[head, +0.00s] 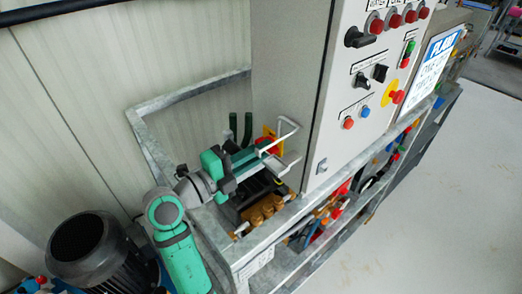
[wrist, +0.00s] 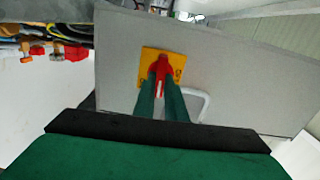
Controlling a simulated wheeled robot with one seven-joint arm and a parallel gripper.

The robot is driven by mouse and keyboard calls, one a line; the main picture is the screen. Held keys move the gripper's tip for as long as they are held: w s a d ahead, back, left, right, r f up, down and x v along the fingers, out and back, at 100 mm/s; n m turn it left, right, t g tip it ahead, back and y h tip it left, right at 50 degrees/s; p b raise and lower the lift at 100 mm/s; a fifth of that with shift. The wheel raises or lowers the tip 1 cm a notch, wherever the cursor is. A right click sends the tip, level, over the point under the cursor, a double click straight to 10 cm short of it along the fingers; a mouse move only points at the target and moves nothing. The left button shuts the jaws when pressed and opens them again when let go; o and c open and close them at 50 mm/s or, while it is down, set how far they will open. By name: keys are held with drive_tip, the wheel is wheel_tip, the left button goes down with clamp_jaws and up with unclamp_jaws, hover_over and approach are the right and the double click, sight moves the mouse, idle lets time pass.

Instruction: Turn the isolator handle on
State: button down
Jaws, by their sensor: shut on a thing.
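The isolator handle is a red grip on a yellow plate, on the side face of the grey cabinet. In the wrist view the red handle (wrist: 162,66) points roughly up and down the picture, in front of the yellow plate (wrist: 148,54). My gripper (wrist: 161,88) is shut on it, with one green finger on each side. In the head view my gripper (head: 266,150) reaches right to the cabinet side, and the red handle (head: 268,144) is partly hidden by it. The yellow plate (head: 267,131) shows just behind.
The grey cabinet (head: 290,70) has buttons and switches on its front. White bent bars (head: 287,127) show beside my gripper; one also shows in the wrist view (wrist: 203,104). A metal frame (head: 160,104) surrounds the area, with brass fittings (head: 262,211) below. A dark motor (head: 85,248) stands lower left.

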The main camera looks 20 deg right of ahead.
drive_tip(key=shift+m, duration=0.4)
drive_tip(key=c, duration=1.8)
unclamp_jaws()
drive_tip(key=v, duration=1)
drive_tip(key=shift+a, duration=0.3)
